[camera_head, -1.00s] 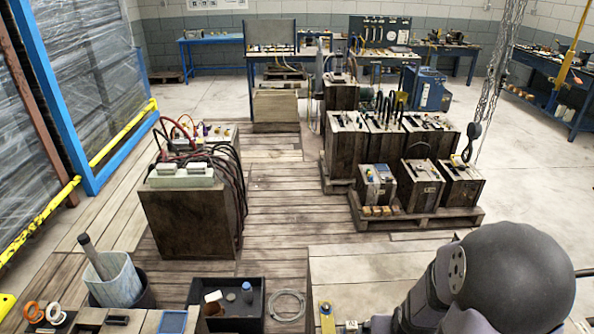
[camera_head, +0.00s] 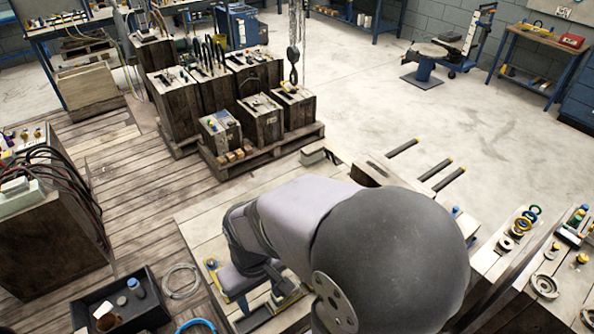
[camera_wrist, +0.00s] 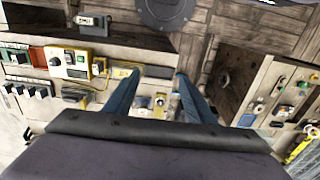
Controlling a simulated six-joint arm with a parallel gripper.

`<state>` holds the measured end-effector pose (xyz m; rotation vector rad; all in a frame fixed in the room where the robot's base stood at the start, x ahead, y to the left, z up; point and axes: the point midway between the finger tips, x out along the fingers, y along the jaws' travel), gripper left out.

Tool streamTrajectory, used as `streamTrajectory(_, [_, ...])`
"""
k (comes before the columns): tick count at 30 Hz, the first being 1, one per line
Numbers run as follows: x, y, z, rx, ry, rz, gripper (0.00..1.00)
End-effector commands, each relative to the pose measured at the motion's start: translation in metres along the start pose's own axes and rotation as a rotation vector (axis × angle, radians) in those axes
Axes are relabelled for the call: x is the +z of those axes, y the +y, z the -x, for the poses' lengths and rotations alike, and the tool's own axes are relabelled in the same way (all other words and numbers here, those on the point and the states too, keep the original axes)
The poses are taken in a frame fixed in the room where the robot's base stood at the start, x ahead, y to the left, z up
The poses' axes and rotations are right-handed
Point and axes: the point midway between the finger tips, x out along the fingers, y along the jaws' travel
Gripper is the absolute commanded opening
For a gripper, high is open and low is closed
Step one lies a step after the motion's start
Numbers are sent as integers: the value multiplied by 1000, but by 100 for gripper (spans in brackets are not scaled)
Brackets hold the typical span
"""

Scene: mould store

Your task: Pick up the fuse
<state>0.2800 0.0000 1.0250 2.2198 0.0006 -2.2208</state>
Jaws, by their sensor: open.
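My gripper (camera_wrist: 158,73) shows in the wrist view with its two blue-grey fingers apart and nothing held between the tips. Several small parts lie on a pale board beyond the fingers. Between the fingers I see a small white block with a yellow and dark part (camera_wrist: 143,102) and a pale upright piece (camera_wrist: 175,105) close to the right finger. I cannot tell which small part, if any, is the fuse. In the head view my own arm hides the work spot and I cannot make out the fingertips.
A yellow-edged device (camera_wrist: 75,62) and black switch-like parts (camera_wrist: 30,90) lie left in the wrist view. A wooden box (camera_wrist: 230,78) stands right.

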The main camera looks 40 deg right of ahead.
Motion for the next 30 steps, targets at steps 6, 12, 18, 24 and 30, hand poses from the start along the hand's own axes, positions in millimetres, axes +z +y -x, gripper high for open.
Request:
streamTrajectory(6, [-6, 2, -1, 2, 2, 15, 50])
streamTrajectory(12, [-46, 22, -7, 17, 14, 144, 50])
streamTrajectory(18, [-119, 76, -22, 58, 22, 412, 50])
streamTrajectory(24, [-183, 157, -46, 114, 4, 723, 50])
streamTrajectory(30, [-222, 252, -79, 167, -46, 1027, 50])
